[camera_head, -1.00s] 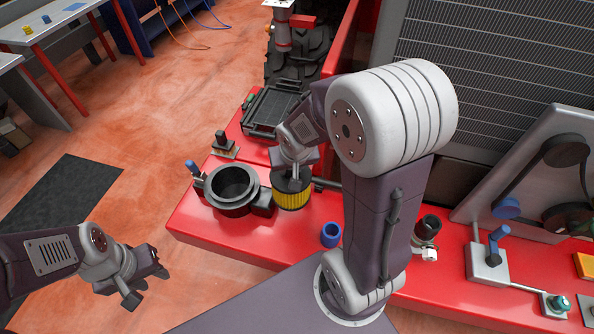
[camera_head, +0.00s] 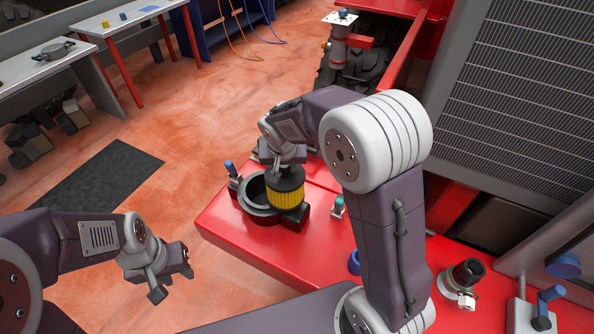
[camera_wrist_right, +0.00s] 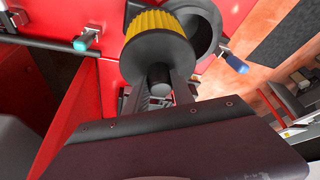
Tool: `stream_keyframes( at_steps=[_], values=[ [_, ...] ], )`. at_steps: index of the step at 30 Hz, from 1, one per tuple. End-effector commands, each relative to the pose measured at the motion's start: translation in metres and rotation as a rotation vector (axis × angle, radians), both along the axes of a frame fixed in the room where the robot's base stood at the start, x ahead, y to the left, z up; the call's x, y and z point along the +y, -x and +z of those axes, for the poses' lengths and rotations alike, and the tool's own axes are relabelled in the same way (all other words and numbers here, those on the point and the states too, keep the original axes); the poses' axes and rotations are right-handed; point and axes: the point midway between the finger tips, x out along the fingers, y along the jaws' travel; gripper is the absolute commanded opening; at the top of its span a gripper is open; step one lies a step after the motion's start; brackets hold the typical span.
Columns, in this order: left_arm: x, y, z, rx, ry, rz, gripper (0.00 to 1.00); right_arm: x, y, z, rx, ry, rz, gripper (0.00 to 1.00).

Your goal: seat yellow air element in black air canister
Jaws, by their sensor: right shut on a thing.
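The yellow air element (camera_head: 285,197), pleated with black end caps, is held upright by my right gripper (camera_head: 283,166). In the right wrist view, the gripper's fingers (camera_wrist_right: 161,84) close on the black knob of the element (camera_wrist_right: 158,22). The black air canister (camera_head: 254,207) sits on the red deck with its round mouth partly uncovered. The element overlaps the right side of that mouth in the head view. The canister (camera_wrist_right: 207,32) shows behind the element in the wrist view. My left gripper (camera_head: 174,276) hangs left of the deck, away from both; its jaw opening is unclear.
A blue-handled latch (camera_head: 231,169) stands beside the canister. A teal-topped fitting (camera_head: 338,206) is to its right. A blue ring (camera_head: 354,262) lies nearer, partly behind my right arm. A black hose neck (camera_head: 467,274) stands further right. The front left deck is clear.

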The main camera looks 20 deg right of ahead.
Motion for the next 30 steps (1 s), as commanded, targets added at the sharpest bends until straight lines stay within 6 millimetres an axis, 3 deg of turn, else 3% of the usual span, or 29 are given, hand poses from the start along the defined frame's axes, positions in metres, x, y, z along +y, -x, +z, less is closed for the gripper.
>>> stream_keyframes(
  at_steps=[16, 30],
  values=[
    [0.000, 0.000, 0.017, 0.000, 0.000, 0.000, 0.36, 0.048, -0.049, -0.001, -0.001, -0.001, 0.000, 0.00],
    [0.000, 0.000, 0.019, 0.000, 0.000, 0.000, 0.36, 0.055, -0.056, -0.003, -0.001, -0.001, 0.000, 0.00]
  ],
)
